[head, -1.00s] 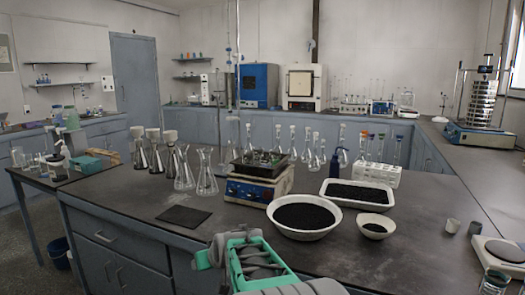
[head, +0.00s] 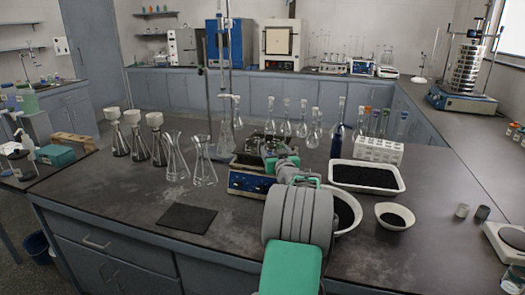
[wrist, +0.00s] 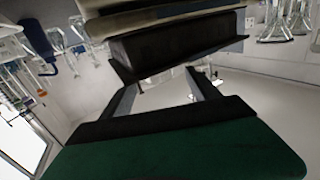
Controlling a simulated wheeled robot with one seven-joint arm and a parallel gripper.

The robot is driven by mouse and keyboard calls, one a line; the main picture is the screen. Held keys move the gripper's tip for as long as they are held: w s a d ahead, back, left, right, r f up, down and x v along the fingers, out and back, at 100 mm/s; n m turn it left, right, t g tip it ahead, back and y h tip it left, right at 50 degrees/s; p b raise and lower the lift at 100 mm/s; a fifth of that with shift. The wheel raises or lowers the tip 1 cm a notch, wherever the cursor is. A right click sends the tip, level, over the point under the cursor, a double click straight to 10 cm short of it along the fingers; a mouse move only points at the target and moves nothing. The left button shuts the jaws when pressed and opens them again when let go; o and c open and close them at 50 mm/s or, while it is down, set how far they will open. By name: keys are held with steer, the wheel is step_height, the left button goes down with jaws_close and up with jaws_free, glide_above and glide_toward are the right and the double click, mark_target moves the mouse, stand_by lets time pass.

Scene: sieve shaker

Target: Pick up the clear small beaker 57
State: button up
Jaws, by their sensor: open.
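I cannot tell for sure which vessel is beaker 57. A clear glass vessel (head: 513,281) is cut off at the lower right corner of the head view. Two clear conical flasks (head: 203,167) stand left of the blue hot plate (head: 248,184). Blurred glassware (wrist: 276,22) shows at the upper edge of the tilted wrist view.
A white tray of black grains (head: 366,190), a partly hidden white bowl (head: 353,228) and a small bowl (head: 394,215) stand right of my arm. Small cups (head: 462,210) and a balance (head: 508,240) lie farther right. The bench around the black mat (head: 187,218) is clear.

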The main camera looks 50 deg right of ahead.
steer(key=shift+w+d+r, duration=0.1)
steer(key=shift+d, duration=0.35)
steer(key=p+x, duration=0.1)
steer(key=x, duration=0.6)
steer(key=shift+w, duration=0.15)
steer(key=c, duration=1.5)
